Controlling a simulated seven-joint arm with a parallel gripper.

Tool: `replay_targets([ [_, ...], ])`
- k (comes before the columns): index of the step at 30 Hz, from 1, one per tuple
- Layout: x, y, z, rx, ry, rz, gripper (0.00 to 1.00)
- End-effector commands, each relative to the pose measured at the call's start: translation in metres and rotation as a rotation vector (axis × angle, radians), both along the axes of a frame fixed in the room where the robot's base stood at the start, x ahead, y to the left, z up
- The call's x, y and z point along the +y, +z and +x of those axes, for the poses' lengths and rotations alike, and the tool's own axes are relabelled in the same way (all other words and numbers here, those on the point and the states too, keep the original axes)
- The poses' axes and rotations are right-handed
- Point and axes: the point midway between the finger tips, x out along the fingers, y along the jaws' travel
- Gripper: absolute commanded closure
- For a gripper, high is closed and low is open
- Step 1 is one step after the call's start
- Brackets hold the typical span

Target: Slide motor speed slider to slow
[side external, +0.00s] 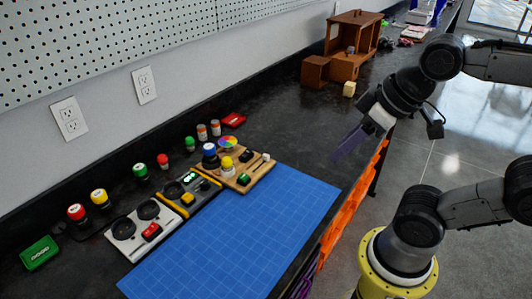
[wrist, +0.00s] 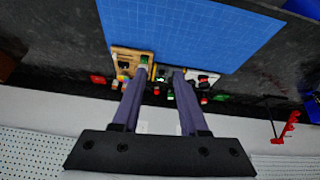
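Three control panels stand side by side along the blue mat: a wooden board (side external: 247,172), a dark panel with yellow edges (side external: 190,192) and a white panel (side external: 139,230). Which control is the motor speed slider is too small to tell; the wooden board has a small white-tipped control (side external: 266,157) at its right end. My gripper (side external: 345,148) hangs in the air to the right of the panels and well apart from them. In the wrist view, its purple fingers (wrist: 160,74) are apart with nothing between them, and they hide parts of the panels.
The blue gridded mat (side external: 238,235) is clear. Several small bottles and knobs, such as a red-topped one (side external: 77,213), line the back of the dark bench. A green box (side external: 39,252) lies at the left end. A brown wooden cabinet (side external: 353,45) stands at the far end.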

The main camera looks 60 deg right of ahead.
Motion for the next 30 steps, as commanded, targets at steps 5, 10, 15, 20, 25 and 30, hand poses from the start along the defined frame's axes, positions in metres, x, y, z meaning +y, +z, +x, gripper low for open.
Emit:
replay_targets([
  [5, -0.005, 0.039, 0.043, 0.013, 0.042, -0.037, 0.53],
  [10, -0.018, 0.06, 0.096, 0.065, 0.056, -0.061, 0.53],
  [15, -0.039, 0.061, 0.158, 0.139, 0.055, -0.075, 0.53],
  [20, -0.067, 0.043, 0.214, 0.215, 0.043, -0.075, 0.53],
  [25, -0.103, 0.003, 0.266, 0.306, 0.019, -0.06, 0.53],
  [30, -0.139, -0.053, 0.301, 0.397, -0.02, -0.03, 0.53],
])
